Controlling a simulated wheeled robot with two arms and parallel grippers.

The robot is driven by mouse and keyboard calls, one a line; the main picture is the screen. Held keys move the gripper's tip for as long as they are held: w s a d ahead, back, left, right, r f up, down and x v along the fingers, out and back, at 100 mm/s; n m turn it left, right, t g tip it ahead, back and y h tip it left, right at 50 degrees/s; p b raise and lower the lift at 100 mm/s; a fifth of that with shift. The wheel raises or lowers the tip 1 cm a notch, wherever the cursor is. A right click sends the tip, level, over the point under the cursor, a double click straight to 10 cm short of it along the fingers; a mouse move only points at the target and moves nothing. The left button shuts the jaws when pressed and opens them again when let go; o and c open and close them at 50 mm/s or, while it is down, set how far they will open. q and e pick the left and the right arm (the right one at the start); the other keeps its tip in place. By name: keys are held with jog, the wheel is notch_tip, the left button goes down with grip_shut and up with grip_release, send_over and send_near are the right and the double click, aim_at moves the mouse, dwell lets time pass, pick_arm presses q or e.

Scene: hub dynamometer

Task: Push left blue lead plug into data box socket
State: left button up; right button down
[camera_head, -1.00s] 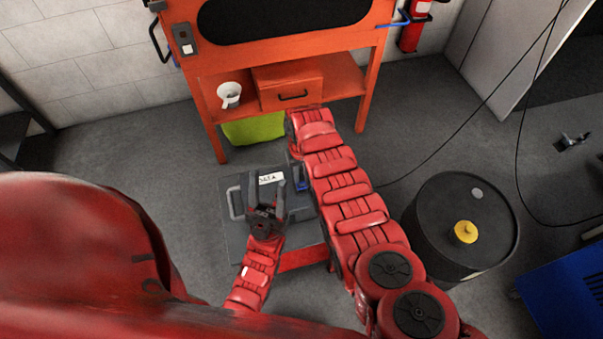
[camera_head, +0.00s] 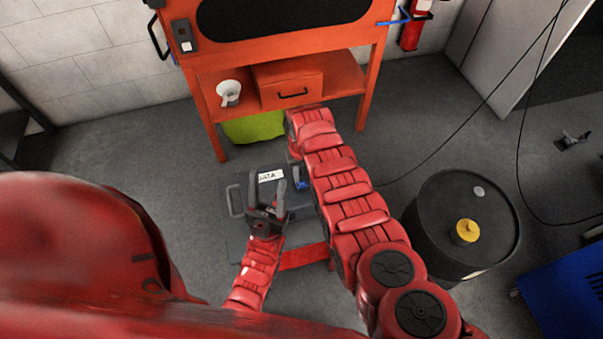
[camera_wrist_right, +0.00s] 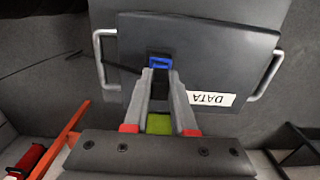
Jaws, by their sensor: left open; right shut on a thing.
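The blue also shows in the head view (camera_head: 302,184). My left gripper (camera_head: 267,192) is open and empty above the box.
A black drum (camera_head: 440,225) with a yellow cap stands at right, near my right arm.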

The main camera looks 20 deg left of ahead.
jog(key=shift+f, duration=0.3)
jog(key=c, duration=0.7)
grip_release()
jog(key=shift+o, duration=0.2)
jog(key=shift+r, duration=0.1)
jog(key=shift+r, duration=0.85)
notch_tip(320, 180, up, 10)
jog(key=shift+f+b, duration=0.1)
jog(key=shift+b, duration=0.4)
notch_tip(320, 180, up, 6)
jog(key=p, duration=0.5)
jog(key=shift+f+p, duration=0.1)
jog(key=shift+p, duration=0.3)
